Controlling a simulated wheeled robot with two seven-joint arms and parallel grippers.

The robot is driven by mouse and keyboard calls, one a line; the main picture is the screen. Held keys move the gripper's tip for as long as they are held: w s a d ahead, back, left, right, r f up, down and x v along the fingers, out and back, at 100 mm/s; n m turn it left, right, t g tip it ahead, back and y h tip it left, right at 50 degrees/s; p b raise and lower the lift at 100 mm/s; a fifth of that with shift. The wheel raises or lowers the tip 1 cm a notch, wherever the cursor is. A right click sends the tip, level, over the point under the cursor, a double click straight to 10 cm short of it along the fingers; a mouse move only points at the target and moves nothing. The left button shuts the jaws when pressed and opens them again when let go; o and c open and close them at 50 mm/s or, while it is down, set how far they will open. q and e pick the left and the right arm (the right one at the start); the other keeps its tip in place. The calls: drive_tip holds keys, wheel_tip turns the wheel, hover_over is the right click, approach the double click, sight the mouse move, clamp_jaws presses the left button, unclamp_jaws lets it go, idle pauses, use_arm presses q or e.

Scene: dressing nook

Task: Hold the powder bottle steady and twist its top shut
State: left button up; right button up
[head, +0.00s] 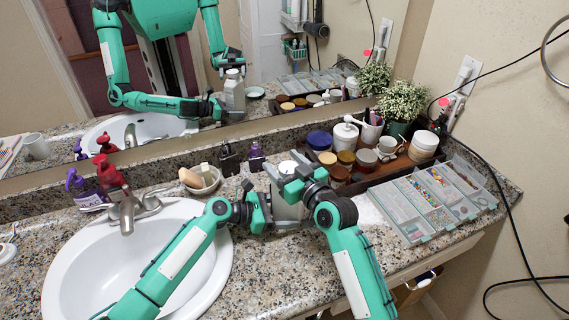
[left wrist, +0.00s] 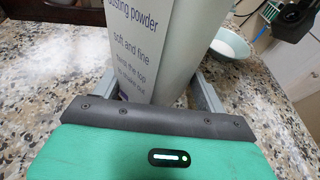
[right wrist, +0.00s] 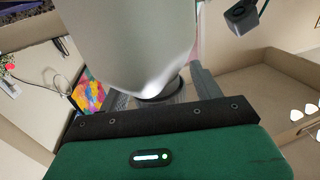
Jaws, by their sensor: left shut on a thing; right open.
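The powder bottle (head: 287,209) is a pale grey container standing on the granite counter right of the sink. My left gripper (head: 265,212) is shut around its body. In the left wrist view, the bottle (left wrist: 155,50) stands between the fingers, with printed lettering including "dusting powder" and "soft and fine". In the right wrist view, the bottle body (right wrist: 130,40) narrows toward a dark ring between the fingers. Whether the fingers touch the top is unclear.
The sink (head: 120,270) lies left, with red and purple pump bottles behind it. A soap dish (head: 203,183) stands behind my left gripper. A tray of jars (head: 345,172), a plant (head: 402,102) and a clear compartment box (head: 430,200) stand right. The mirror (head: 200,90) rises behind.

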drive_tip(key=shift+c, duration=0.3)
drive_tip(key=c, duration=0.9)
drive_tip(key=shift+c, duration=0.2)
drive_tip(key=shift+w+d+m+t+h, duration=0.1)
drive_tip(key=shift+m+t+h, duration=0.55)
drive_tip(key=shift+h, duration=0.25)
drive_tip(key=o, duration=1)
drive_tip(key=v, duration=1.2)
